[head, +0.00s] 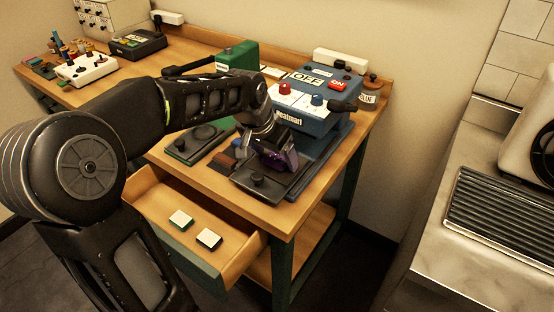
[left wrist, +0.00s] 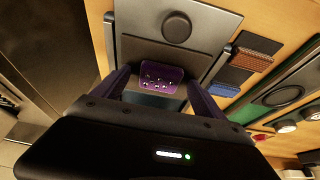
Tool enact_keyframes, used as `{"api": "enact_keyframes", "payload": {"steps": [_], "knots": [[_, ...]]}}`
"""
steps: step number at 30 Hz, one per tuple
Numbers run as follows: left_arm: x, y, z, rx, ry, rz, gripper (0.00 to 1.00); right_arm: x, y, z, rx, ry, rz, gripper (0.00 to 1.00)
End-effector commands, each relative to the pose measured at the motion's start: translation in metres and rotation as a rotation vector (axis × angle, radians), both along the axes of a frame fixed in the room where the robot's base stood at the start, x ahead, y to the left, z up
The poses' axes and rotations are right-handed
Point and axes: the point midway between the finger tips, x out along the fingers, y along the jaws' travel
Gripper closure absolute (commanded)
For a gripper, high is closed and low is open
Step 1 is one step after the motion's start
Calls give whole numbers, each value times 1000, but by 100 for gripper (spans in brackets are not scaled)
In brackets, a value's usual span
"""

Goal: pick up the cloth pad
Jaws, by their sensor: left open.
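A small purple pad with several shiny studs, which I take for the cloth pad (left wrist: 160,77), shows between the fingers of my left gripper (left wrist: 160,84) in the left wrist view. It lies on or just above the grey lower plate (left wrist: 150,52) of the heat press. In the head view my left gripper (head: 279,158) is over the front plate of the blue heat press (head: 318,118), and purple shows at its fingers. The gripper is open, with one finger on each side of the pad. I cannot tell whether they touch it. My right gripper is not in view.
The wooden table (head: 276,213) has an open drawer (head: 158,205) holding two small blocks, a green-edged one (head: 181,220) and a dark-edged one (head: 209,239). Flat dark plates lie left of the press. A glue pot (head: 367,97) stands behind right.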

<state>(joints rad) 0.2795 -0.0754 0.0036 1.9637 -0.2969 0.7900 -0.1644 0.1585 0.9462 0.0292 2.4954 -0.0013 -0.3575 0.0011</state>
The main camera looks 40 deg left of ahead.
Motion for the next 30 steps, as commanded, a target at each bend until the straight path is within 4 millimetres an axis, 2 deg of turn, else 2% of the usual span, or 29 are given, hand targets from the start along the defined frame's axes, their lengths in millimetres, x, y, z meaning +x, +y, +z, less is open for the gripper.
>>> {"api": "enact_keyframes", "payload": {"steps": [3, 27, 30], "knots": [[0, 0, 0, 0, 0, 0, 19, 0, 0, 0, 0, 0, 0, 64], [0, 0, 0, 0, 0, 0, 84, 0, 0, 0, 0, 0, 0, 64], [0, 0, 0, 0, 0, 0, 84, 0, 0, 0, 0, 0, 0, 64]]}}
